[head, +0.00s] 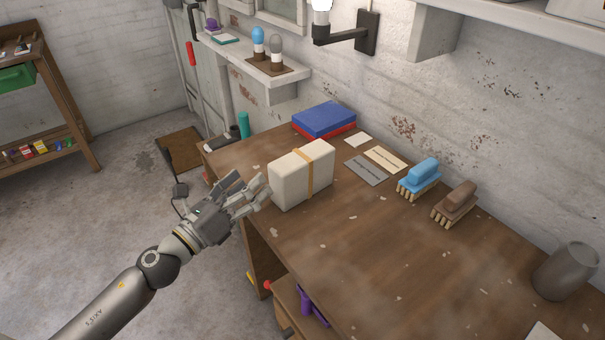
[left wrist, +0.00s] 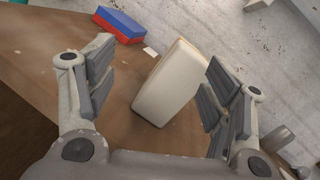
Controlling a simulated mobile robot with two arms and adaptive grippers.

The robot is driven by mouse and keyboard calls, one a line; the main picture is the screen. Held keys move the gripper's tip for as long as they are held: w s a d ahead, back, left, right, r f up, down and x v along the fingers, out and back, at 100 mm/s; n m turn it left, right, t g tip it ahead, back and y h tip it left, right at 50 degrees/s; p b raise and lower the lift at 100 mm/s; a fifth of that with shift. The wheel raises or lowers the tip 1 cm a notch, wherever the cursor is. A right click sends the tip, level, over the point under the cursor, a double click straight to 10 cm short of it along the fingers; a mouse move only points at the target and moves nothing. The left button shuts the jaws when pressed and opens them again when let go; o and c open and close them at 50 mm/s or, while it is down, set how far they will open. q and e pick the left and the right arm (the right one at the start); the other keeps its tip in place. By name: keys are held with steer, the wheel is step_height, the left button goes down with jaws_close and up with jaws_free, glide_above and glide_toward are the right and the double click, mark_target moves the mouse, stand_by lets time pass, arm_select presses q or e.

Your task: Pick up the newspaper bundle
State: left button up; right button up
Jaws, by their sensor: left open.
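The newspaper bundle is a cream block (head: 290,182) with a tan band around its middle. It stands on the wooden desk (head: 380,260) near the left front edge. In the left wrist view the bundle (left wrist: 168,88) lies ahead, between the two fingers and tilted in the picture. My left gripper (head: 258,192) is open and just left of the bundle, seemingly short of it. It also shows in the left wrist view (left wrist: 160,85), with its fingers spread wide and nothing held. Whether a finger touches the bundle I cannot tell. My right gripper is not in view.
Behind the bundle lies a blue and red box (head: 324,120). Cards, a blue brush (head: 419,175) and a brown brush (head: 456,202) lie along the wall. A grey cup (head: 565,271) stands at the far right. The desk's middle front is clear.

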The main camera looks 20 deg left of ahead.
mark_target(273, 184)
arm_select(q)
steer(key=m+h, duration=0.1)
steer(key=m, duration=0.1)
steer(key=d+m+g, duration=0.1)
steer(key=shift+f+m+g+h, duration=0.2)
steer(key=shift+m+g+h, duration=0.1)
steer(key=shift+m+h, duration=0.1)
steer(key=m, duration=0.1)
steer(key=m+g, duration=0.1)
steer(key=f+m+h, duration=0.1)
steer(key=shift+s+d, duration=0.1)
steer(key=shift+d, duration=0.2)
steer(key=shift+d+m+g, duration=0.15)
steer(key=shift+m+g, duration=0.15)
steer(key=shift+m, duration=0.1)
steer(key=p+x, duration=0.2)
steer(key=x, duration=0.3)
steer(key=shift+d, duration=0.15)
steer(key=shift+w+d+r+p, duration=0.15)
steer(key=shift+w+d+p, duration=0.15)
steer(key=shift+w+p, duration=0.15)
steer(key=p+x, duration=0.1)
steer(key=x, duration=0.2)
steer(key=shift+d+p, duration=0.35)
steer(key=shift+d, duration=0.05)
steer(key=shift+w+d, duration=0.3)
steer(key=shift+w, duration=0.1)
steer(key=shift+c, duration=0.5)
